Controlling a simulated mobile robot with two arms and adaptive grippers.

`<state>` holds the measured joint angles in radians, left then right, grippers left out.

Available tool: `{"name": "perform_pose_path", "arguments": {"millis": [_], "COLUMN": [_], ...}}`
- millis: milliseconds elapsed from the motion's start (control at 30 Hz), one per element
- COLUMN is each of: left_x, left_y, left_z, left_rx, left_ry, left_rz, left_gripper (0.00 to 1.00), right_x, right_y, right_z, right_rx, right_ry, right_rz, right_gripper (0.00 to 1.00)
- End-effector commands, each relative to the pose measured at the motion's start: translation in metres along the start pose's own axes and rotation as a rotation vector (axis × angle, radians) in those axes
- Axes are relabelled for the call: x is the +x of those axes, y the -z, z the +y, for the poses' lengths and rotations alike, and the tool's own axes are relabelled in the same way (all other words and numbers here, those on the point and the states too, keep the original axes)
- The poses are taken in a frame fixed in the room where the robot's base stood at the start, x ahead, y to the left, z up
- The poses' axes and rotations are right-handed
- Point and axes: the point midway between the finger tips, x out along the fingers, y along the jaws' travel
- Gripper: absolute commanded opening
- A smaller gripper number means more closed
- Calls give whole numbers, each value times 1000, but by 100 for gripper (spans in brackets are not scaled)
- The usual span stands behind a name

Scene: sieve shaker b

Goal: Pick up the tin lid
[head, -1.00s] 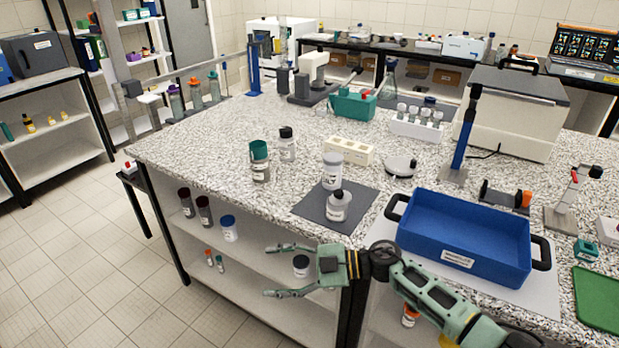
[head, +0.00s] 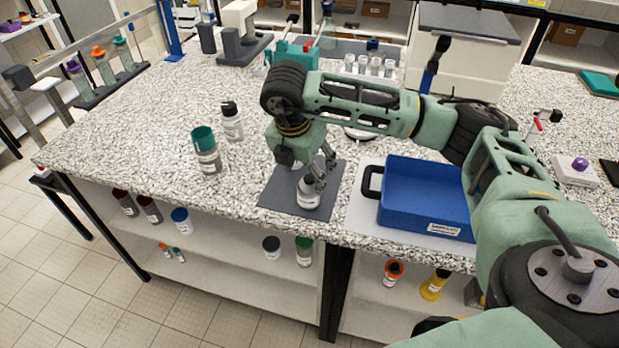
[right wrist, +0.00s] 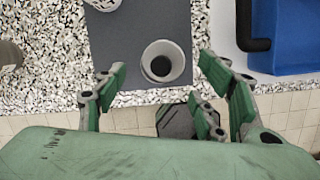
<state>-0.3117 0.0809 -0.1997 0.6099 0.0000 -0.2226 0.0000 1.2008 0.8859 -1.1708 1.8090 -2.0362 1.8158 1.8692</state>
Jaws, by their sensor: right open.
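A small pale round tin (head: 308,195) with a dark knob on its top stands upright on the dark grey mat (head: 275,195). It also shows from above in the right wrist view (right wrist: 180,72), with the dark knob (right wrist: 161,66) at its centre. My right gripper (head: 319,180) points down just over this tin, partly covering it in the head view. In the right wrist view its open fingers (right wrist: 165,80) lie left and right of the tin, apart from it. Another pale thing (right wrist: 102,4) is cut off at the top of that view. My left gripper is out of view.
A blue tray (head: 424,192) with black handles stands right of the mat. A teal-capped jar (head: 207,155) and a black-capped bottle (head: 232,125) stand to the left. The bench's front edge is close to the mat.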

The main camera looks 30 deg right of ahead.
Motion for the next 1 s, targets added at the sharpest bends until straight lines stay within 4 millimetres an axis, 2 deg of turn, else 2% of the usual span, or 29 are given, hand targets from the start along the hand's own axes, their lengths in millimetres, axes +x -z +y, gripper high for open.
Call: {"name": "perform_pose_path", "arguments": {"millis": [67,233,400,500,1000], "left_x": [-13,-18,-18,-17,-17], "left_y": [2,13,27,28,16], "left_z": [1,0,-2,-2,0], "left_rx": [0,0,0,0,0], "left_ry": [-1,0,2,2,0], "left_rz": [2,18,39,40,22], "left_gripper": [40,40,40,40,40], "right_x": [9,32,37,37,37], "right_y": [-4,-3,-2,-2,-2], "right_z": [-5,-4,-4,-4,-4], "right_rx": [1,0,-1,-1,-2], "right_ry": [6,2,0,0,0], "right_rz": [2,3,2,2,3], "right_gripper": [64,64,64,64,21]}}
